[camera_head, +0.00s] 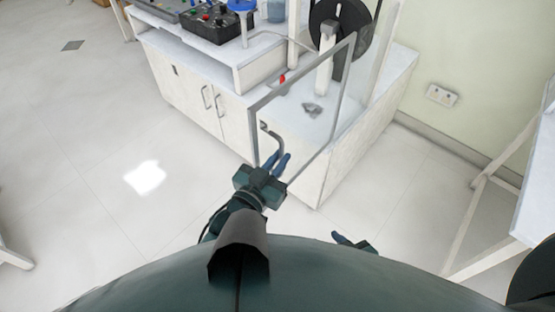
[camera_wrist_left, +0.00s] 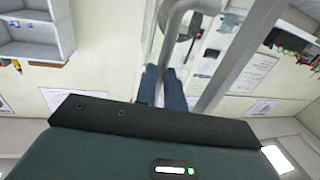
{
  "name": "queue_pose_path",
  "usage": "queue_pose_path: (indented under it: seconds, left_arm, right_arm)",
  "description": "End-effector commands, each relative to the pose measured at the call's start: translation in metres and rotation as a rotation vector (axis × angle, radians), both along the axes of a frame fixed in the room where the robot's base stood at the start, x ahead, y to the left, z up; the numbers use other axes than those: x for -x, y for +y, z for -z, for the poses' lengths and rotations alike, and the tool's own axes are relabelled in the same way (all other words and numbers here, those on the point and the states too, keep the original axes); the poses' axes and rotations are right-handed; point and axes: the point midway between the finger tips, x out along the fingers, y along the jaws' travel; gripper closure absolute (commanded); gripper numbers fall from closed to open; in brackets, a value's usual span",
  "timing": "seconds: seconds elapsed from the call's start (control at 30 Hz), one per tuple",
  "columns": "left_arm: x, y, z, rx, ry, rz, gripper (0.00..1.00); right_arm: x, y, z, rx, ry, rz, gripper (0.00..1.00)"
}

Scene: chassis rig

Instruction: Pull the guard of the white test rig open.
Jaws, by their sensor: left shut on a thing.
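The white test rig (camera_head: 340,165) stands ahead, a white cabinet with a bench top. Its guard (camera_head: 312,108) is a clear panel in a grey frame, standing upright at the rig's near side. A curved grey handle (camera_head: 274,135) sits on the guard's lower left part. My left gripper (camera_head: 278,164) is shut on the handle. In the left wrist view the blue fingers (camera_wrist_left: 163,85) are on either side of the grey handle bar (camera_wrist_left: 172,28). My right gripper (camera_head: 350,241) shows only partly at the bottom, low and away from the rig; its opening is unclear.
A black wheel (camera_head: 352,25) stands on the rig behind the guard, and a small grey part (camera_head: 313,109) lies on the top. A control box (camera_head: 213,22) sits at the left. A white table (camera_head: 538,190) stands at the right. The floor (camera_head: 110,170) at the left is clear.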

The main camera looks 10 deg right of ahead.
Motion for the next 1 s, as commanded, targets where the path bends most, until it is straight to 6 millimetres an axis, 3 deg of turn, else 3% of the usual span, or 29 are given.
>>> queue_pose_path:
  seconds: [0.03, 0.5, 0.53, 0.77, 1.0]
  left_arm:
    - [-0.0023, -0.0023, -0.0070, 0.008, -0.013, 0.001, 1.00]
    - [-0.0026, -0.0016, -0.0073, 0.009, -0.013, 0.000, 1.00]
    - [-0.0026, -0.0016, -0.0072, 0.009, -0.013, 0.000, 0.87]
    - [-0.0016, -0.0004, -0.0037, 0.004, -0.007, -0.001, 0.68]
    - [-0.0006, 0.0006, -0.0017, 0.002, -0.004, -0.001, 0.68]
  right_arm:
    - [0.0004, -0.0003, 0.0005, 0.001, 0.002, 0.001, 0.64]
    - [-0.0004, -0.0003, -0.0013, 0.000, -0.002, 0.001, 0.64]
    - [-0.0004, -0.0002, -0.0016, 0.000, -0.002, 0.001, 0.64]
    - [-0.0010, 0.0000, -0.0026, -0.001, -0.005, 0.000, 0.64]
    - [-0.0010, 0.0004, -0.0028, -0.001, -0.005, 0.000, 0.64]
